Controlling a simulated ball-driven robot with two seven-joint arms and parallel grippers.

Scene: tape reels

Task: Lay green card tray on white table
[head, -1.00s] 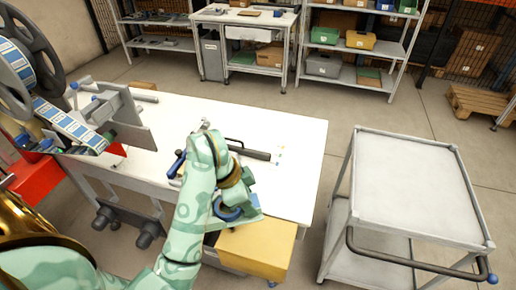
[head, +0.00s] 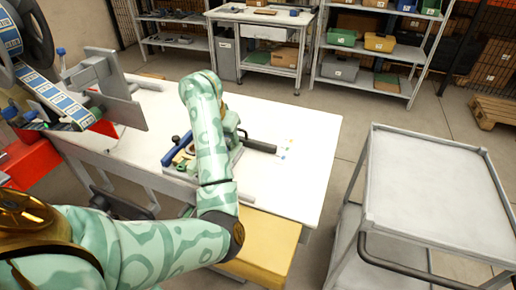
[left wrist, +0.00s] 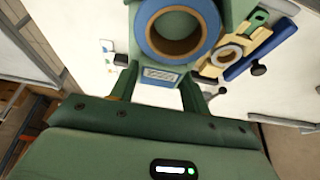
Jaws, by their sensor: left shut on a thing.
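In the left wrist view, the two fingers of my left gripper (left wrist: 160,88) are shut on a green piece that I take to be the green card tray (left wrist: 222,12). In the head view my left arm (head: 207,125) reaches over the white table (head: 305,140) and hides most of the held piece and the fingertips. The white table is below the held piece; I cannot tell whether they touch. My right gripper is not in view.
A tan fixture (left wrist: 224,58) with a blue bar (left wrist: 252,50) lies on the table beside the held piece. A reel machine (head: 108,88) stands at the table's left end. A yellow box (head: 268,245) sits at the near edge. A grey cart (head: 435,190) stands right, its top empty.

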